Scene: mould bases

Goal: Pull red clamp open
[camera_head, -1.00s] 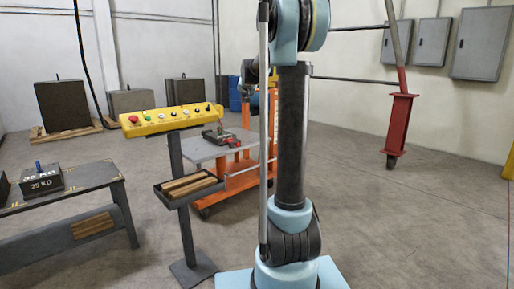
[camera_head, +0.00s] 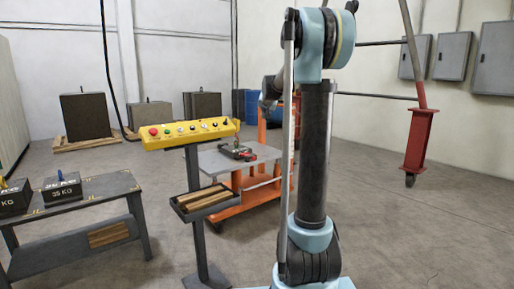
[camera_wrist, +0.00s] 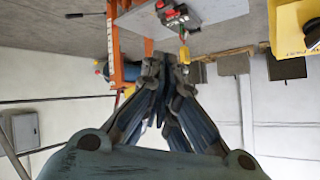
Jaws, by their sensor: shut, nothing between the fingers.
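The clamp with red parts (camera_head: 238,152) lies on the grey top of the orange cart, behind the yellow button panel. The wrist view shows it at the top (camera_wrist: 173,15), with red ends on a dark body. My gripper (camera_wrist: 160,72) is shut and empty in the wrist view, its fingertips together and apart from the clamp. In the head view my gripper (camera_head: 268,101) is small and partly hidden by the arm, near the cart. Whether the clamp's lever is up or down is too small to tell.
The orange cart (camera_head: 262,172) stands beside my arm. The yellow button panel (camera_head: 190,133) and a post with a small tray (camera_head: 179,207) are in front of it. A table (camera_head: 100,186) with weights is at left. A red post (camera_head: 418,140) hangs at right over clear floor.

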